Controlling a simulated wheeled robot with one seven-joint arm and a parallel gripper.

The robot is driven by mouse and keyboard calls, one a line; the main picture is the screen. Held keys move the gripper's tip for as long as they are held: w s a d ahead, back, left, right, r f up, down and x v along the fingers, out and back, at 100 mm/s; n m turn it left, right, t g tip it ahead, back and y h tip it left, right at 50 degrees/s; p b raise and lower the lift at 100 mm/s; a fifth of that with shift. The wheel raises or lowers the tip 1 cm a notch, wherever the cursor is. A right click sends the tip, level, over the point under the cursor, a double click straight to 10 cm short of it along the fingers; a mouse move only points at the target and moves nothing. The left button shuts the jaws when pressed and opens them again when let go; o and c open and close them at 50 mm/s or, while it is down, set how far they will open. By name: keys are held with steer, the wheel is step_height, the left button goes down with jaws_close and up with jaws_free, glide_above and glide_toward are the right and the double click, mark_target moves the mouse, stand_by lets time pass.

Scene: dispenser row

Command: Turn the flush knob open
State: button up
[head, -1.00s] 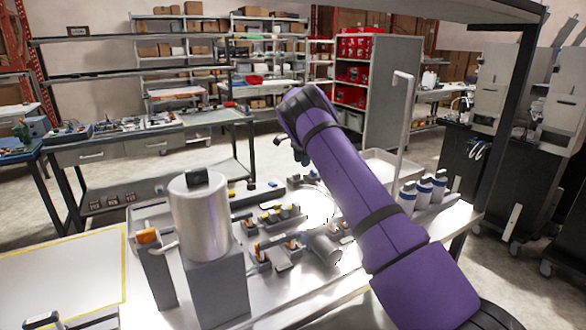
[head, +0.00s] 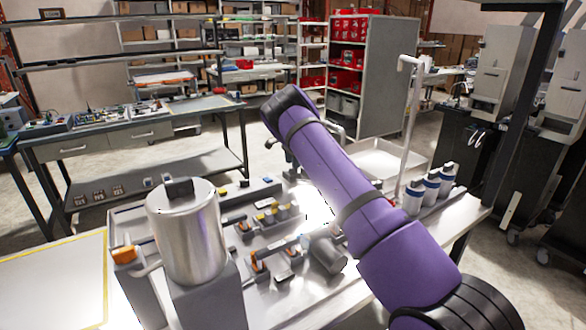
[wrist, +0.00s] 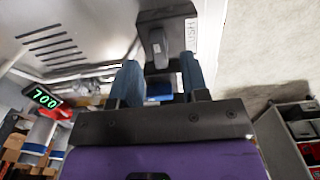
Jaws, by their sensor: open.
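The flush knob (wrist: 158,45) is a grey lever-shaped knob on a dark box (wrist: 168,18) in the wrist view. A white label (wrist: 191,36) with letters ending in "USH" is beside it. My gripper (wrist: 160,72) is open. Its two blue-grey fingers point toward the box, one on each side of the knob's line. The knob appears just past the fingertips, with no clear contact. In the head view my purple arm reaches over the bench and hides most of that area. I cannot make out the knob there.
Blue-banded bottles (head: 431,187) and a pale upright pipe (head: 409,125) stand to the right. The wrist view shows a lit "700" display (wrist: 44,97).

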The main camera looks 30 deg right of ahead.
steer(key=shift+f, duration=1.5)
jaws_close()
